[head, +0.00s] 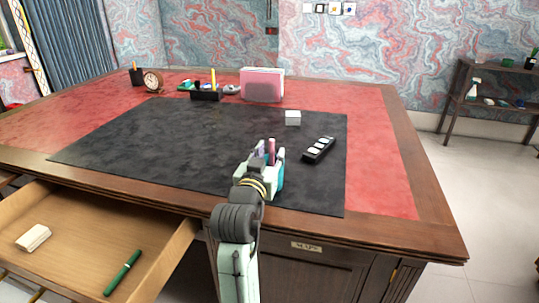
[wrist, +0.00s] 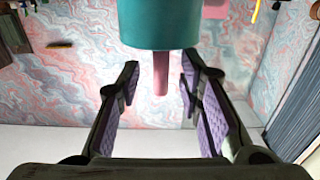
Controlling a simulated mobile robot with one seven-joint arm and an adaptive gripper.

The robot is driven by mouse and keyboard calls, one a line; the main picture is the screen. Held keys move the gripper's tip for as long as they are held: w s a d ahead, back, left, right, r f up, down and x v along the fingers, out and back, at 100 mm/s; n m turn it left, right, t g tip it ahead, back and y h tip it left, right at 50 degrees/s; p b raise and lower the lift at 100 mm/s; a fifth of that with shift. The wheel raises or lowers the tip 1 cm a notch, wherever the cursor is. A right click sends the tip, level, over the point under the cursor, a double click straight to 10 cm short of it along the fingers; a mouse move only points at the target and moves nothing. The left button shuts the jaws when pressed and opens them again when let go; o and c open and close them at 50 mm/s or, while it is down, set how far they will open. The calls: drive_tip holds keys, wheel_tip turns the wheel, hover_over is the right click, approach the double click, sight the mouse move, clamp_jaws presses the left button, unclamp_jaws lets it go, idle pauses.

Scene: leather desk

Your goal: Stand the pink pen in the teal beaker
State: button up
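The teal beaker (head: 280,178) stands on the dark desk mat near the front edge, partly hidden behind my gripper (head: 265,155). The pink pen (head: 272,150) rises out of it, roughly upright. The wrist view looks upside down; there the beaker (wrist: 158,25) fills the top and the pen (wrist: 161,75) sticks out of its mouth. My gripper (wrist: 160,68) is open, with a finger on each side of the pen and gaps between. The pen's lower part is hidden inside the beaker.
A black tray with white pieces (head: 319,149) lies right of the beaker, and a white block (head: 293,118) behind it. An open drawer (head: 90,250) holds a green pen (head: 122,273) and a cream block (head: 33,237). The left of the mat (head: 160,150) is clear.

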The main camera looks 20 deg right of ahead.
drive_tip(key=v, duration=0.7)
drive_tip(key=shift+s+a, duration=0.15)
drive_tip(key=shift+s, duration=0.05)
idle(0.7)
